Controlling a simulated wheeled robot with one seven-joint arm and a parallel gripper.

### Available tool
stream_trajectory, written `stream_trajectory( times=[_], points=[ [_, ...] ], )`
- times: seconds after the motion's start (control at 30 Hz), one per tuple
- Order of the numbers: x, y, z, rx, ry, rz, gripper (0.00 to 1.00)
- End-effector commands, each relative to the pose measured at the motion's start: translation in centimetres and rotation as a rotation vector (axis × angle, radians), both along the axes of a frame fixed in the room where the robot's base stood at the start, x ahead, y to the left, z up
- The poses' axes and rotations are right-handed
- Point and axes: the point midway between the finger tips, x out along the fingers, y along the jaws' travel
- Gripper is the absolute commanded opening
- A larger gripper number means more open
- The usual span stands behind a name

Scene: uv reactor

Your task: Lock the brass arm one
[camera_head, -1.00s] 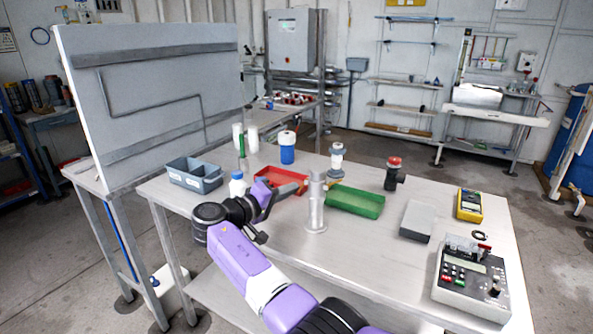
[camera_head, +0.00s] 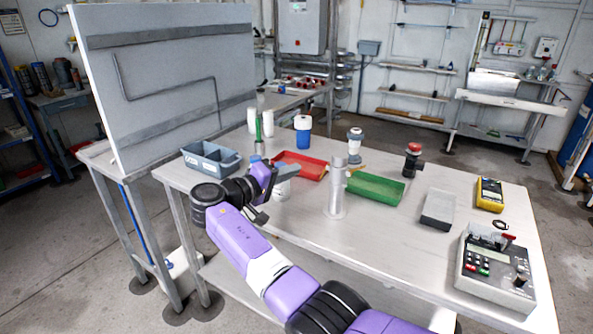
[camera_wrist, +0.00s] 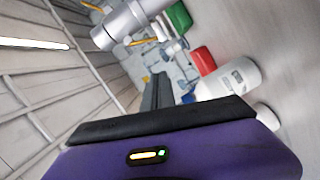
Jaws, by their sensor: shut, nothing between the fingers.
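A grey-and-white valve (camera_head: 355,146) stands toward the back of the bench, behind the green tray. A thin yellowish arm (camera_head: 356,169) shows low beside it, partly hidden by a steel post. In the wrist view a yellow-brown bar (camera_wrist: 143,41) shows beneath the steel cylinder; I cannot tell for sure that it is the same arm. A second valve with a red top (camera_head: 412,160) stands to the right. My gripper (camera_head: 288,171) is shut and empty, left of the steel post and apart from both valves. Its dark fingers show in the wrist view (camera_wrist: 157,92).
The steel post (camera_head: 336,188) stands upright between my gripper and the green tray (camera_head: 376,189). A red tray (camera_head: 300,164), a white bottle (camera_head: 281,189) and a blue-grey bin (camera_head: 211,158) are close to my gripper. The front middle of the bench is clear.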

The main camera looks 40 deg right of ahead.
Motion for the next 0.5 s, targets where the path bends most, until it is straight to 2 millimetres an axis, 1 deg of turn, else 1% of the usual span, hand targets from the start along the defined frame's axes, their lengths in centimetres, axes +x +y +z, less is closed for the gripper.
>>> stream_trajectory(
  times=[0.03, 0.3, 0.4, 0.5],
  points=[
    [0.0, 0.9, 0.0, 0.0, 0.001, 0.003, 0.0],
    [-0.5, 5.0, 0.3, 0.0, 0.0, 0.003, 0.0],
    [-0.7, 6.1, 0.4, -0.001, 0.0, 0.002, 0.0],
    [-0.8, 6.8, 0.5, -0.001, 0.0, 0.002, 0.0]
  ],
)
